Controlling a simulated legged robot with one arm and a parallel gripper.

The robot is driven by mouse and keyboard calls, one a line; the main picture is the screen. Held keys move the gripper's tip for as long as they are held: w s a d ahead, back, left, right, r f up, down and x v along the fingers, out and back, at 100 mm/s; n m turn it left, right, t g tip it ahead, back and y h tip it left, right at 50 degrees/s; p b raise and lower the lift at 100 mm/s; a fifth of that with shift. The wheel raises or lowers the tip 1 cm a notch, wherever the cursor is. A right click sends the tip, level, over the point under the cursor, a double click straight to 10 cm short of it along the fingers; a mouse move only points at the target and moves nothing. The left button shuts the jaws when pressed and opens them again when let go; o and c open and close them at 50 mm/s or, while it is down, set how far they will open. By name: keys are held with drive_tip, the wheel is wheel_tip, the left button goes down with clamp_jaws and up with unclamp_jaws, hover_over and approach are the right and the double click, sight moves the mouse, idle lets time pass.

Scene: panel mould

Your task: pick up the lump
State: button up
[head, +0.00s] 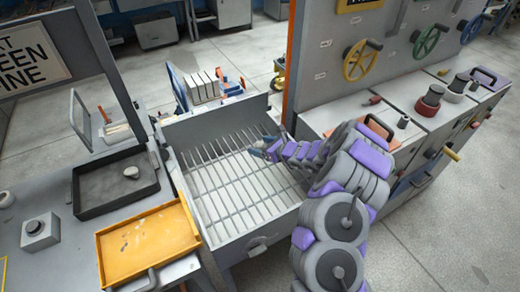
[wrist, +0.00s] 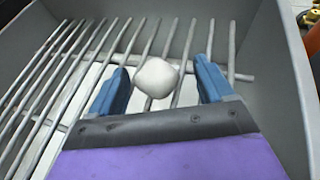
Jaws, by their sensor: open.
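A pale, rounded lump (wrist: 156,78) shows in the wrist view over the bars of a metal grate (wrist: 75,75). My gripper (wrist: 160,70) is open, with one blue finger on each side of the lump in the picture. Small gaps show between the lump and both fingers, and I cannot tell how deep it sits between them. In the head view my gripper (head: 263,149) is low over the right part of the grate (head: 230,190), inside a grey bin (head: 172,140). I cannot make out the lump there.
The bin's grey walls stand close around my gripper. Left of the bin are an orange tray (head: 112,262) and a dark tray (head: 88,207) holding a small pale piece (head: 131,172). A panel with coloured handwheels (head: 362,60) rises at right. The grate's left part is clear.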

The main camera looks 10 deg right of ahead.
drive_tip(key=shift+w+a+f, duration=0.15)
drive_tip(key=shift+w+a, duration=0.1)
drive_tip(key=shift+a, duration=0.3)
drive_tip(key=shift+d, duration=0.2)
drive_tip(key=c, duration=0.9)
drive_tip(key=shift+c, duration=1)
drive_tip(key=shift+a+r, duration=0.1)
drive_tip(key=shift+r, duration=0.1)
